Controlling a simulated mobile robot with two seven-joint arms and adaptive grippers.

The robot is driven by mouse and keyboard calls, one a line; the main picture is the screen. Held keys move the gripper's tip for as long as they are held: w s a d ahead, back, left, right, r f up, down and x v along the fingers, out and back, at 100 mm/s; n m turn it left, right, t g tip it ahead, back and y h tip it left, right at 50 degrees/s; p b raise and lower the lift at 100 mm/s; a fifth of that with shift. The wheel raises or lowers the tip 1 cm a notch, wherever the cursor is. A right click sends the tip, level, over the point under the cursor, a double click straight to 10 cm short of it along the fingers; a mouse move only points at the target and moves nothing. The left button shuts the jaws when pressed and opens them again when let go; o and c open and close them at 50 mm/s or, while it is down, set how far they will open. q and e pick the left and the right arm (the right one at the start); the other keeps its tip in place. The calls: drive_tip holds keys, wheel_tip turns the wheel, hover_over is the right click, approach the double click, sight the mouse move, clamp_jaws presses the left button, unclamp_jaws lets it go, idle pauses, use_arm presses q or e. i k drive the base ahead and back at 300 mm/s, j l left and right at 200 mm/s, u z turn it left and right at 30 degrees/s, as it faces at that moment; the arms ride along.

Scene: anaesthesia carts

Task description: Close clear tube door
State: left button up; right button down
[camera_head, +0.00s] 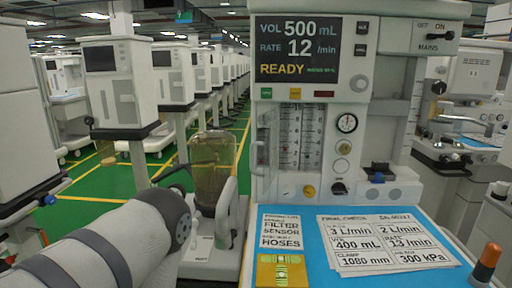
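The clear tube door (266,152) is a narrow transparent panel at the left edge of the flow tube bank on the anaesthesia machine. It appears to stand open, swung out to the left and seen nearly edge-on, with a pale handle on its outer side. The flow tubes (300,136) with their printed scales are to its right and look uncovered. My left arm comes in from the lower left, its large rounded joint below and left of the door, apart from it. I cannot make out its gripper fingers. My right gripper is not in view.
A clear bellows canister (214,168) stands left of the door, with dark hoses and a pale curved part near my arm. The blue worktop (440,226) holds printed cards (386,243) and a yellow block (280,270). An orange-topped cylinder (487,262) is at the right.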

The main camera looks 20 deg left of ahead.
sight(261, 143)
drive_tip(key=j+z, duration=0.25)
drive_tip(key=j, duration=0.55)
drive_tip(key=k+j+z, duration=0.1)
drive_tip(key=j+z, duration=0.15)
drive_tip(key=j, duration=0.6)
drive_tip(key=i+l+u, duration=0.1)
drive_tip(key=l+u, duration=0.3)
drive_tip(key=j, duration=0.1)
